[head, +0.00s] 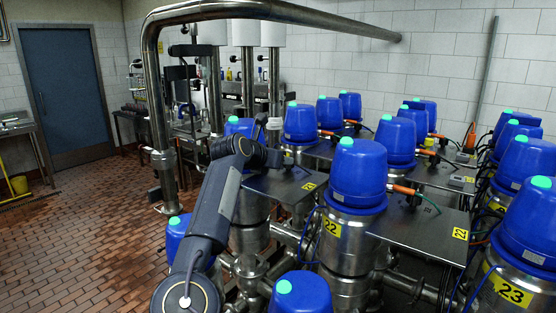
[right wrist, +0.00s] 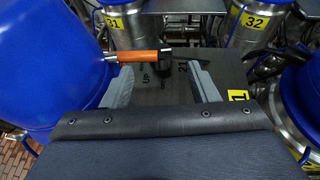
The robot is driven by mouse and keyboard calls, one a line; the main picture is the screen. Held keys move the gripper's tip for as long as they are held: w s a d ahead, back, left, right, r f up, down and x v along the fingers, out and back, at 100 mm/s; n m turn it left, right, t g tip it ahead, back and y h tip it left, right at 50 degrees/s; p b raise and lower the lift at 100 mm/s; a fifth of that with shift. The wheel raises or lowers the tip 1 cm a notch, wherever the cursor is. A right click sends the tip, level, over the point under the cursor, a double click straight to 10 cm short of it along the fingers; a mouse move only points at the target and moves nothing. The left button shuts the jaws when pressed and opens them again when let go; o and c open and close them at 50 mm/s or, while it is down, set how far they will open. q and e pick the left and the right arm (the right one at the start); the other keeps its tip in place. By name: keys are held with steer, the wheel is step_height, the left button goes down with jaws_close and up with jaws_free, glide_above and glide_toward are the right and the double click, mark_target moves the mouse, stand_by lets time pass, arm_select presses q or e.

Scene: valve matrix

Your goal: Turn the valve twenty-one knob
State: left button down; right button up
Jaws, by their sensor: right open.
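The valve twenty-one plate (right wrist: 222,70) is a grey metal sheet with dark lettering and a yellow label ending in 1, in the right wrist view. A black knob-like piece (right wrist: 166,62) stands over it at the end of an orange rod (right wrist: 139,56) from the left. My right gripper (right wrist: 161,78) is open, its two grey fingers apart, with the black piece ahead between their tips. I cannot tell if they touch it. In the head view my arm reaches over the plate (head: 283,193) and the fingers cannot be made out. My left gripper is not in view.
Blue domes crowd both sides, one close at left (right wrist: 50,70) and one at right (right wrist: 303,92). Valves labelled 22 (head: 332,227) and 23 (head: 510,290) stand nearer and to the right. Pipes run between them. The brick floor (head: 90,225) at left is mostly clear.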

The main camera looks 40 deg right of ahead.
steer(key=shift+s+a, duration=0.2)
steer(key=shift+a, duration=0.35)
steer(key=shift+r, duration=0.1)
steer(key=shift+w+d, duration=0.1)
steer(key=shift+d, duration=0.35)
steer(key=p+x, duration=0.2)
steer(key=x, duration=0.5)
steer(key=shift+a, duration=0.15)
steer(key=c, duration=1)
steer(key=shift+w+m+g+h, duration=0.15)
steer(key=shift+m+g+h, duration=0.15)
steer(key=shift+m+g, duration=0.4)
steer(key=o, duration=1)
